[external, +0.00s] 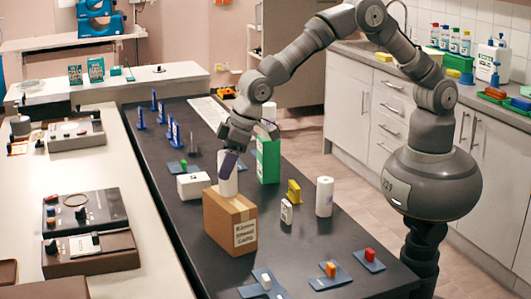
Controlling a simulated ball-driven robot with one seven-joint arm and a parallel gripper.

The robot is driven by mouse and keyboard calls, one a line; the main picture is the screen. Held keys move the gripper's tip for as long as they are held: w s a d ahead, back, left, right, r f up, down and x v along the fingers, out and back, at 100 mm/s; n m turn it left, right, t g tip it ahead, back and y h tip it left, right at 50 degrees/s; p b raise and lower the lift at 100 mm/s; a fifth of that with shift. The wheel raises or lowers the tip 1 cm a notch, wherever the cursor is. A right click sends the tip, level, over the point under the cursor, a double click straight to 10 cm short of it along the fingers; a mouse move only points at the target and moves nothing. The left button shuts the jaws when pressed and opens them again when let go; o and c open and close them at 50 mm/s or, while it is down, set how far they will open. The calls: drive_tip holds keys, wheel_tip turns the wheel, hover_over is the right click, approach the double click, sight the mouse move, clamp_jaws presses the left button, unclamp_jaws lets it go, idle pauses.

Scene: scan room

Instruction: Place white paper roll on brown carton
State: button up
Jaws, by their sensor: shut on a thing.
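The brown carton (222,228) stands on the dark table and has a white label on its front. A white paper roll (228,184) is upright at the top face of the carton. Its lower end appears to meet the carton top; I cannot tell whether it rests there or hovers just above. My gripper (229,163) reaches down from above and is shut on the upper part of this roll, hiding some of it. A second white paper roll (324,197) stands upright on the table to the right, apart from the carton.
A white box (193,186) sits behind the carton, and a tall green box (268,160) stands behind right. A small white packet (286,212) and a yellow object (294,191) are to the right. Blue trays with small blocks (330,276) lie at the front. Blue pegs stand farther back.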

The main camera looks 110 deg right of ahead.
drive_tip(key=shift+f, duration=0.55)
drive_tip(key=shift+f, duration=0.2)
drive_tip(key=o, duration=1.1)
drive_tip(key=shift+r, duration=0.2)
